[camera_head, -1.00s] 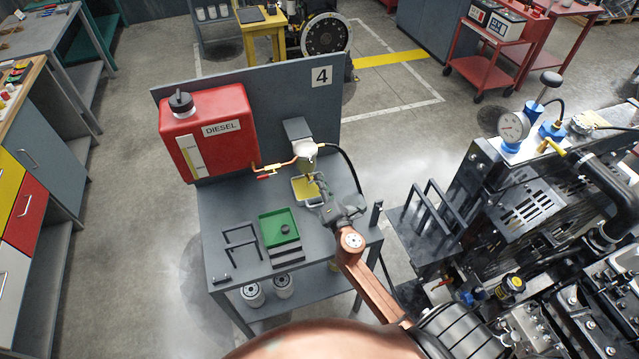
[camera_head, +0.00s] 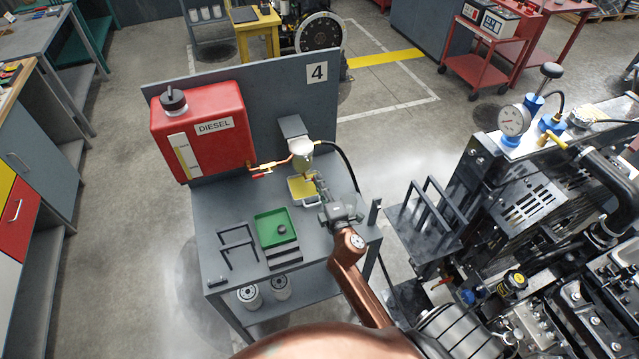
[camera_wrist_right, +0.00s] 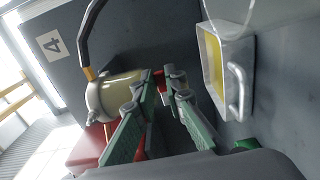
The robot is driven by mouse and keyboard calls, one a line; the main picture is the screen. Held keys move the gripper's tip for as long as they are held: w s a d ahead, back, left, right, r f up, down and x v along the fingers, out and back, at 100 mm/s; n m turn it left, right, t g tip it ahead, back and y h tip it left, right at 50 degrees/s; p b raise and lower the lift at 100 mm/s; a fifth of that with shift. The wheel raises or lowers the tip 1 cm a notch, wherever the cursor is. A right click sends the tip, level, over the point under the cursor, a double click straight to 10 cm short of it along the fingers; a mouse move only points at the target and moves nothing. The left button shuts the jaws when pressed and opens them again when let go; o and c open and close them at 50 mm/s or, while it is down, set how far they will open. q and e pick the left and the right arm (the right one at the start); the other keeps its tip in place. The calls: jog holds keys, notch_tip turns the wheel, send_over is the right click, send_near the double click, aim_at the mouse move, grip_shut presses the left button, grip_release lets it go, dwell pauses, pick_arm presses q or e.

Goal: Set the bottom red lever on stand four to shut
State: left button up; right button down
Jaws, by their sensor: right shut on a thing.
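Stand four (camera_head: 215,205) carries a red diesel tank (camera_head: 205,135) and a pale filter bowl (camera_head: 301,155). The bottom red lever (camera_wrist_right: 159,82) shows as a small red piece between my right fingertips in the wrist view, beside the end of the bowl (camera_wrist_right: 115,95). My right gripper (camera_head: 317,182) is just below the bowl in the head view; its green fingers (camera_wrist_right: 166,78) are shut on the lever, which they mostly hide. Another red lever (camera_head: 262,175) sits on the copper fuel line left of the bowl. My left gripper is not in view.
A yellow-lined tray with a handle (camera_head: 291,192) sits under the bowl, close to my right gripper; it also shows in the wrist view (camera_wrist_right: 240,75). A diesel engine (camera_head: 520,190) stands at right.

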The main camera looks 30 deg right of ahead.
jog(key=shift+f, duration=0.1)
jog(key=c, duration=2)
grip_release()
jog(key=shift+s, duration=0.1)
jog(key=v, duration=1.2)
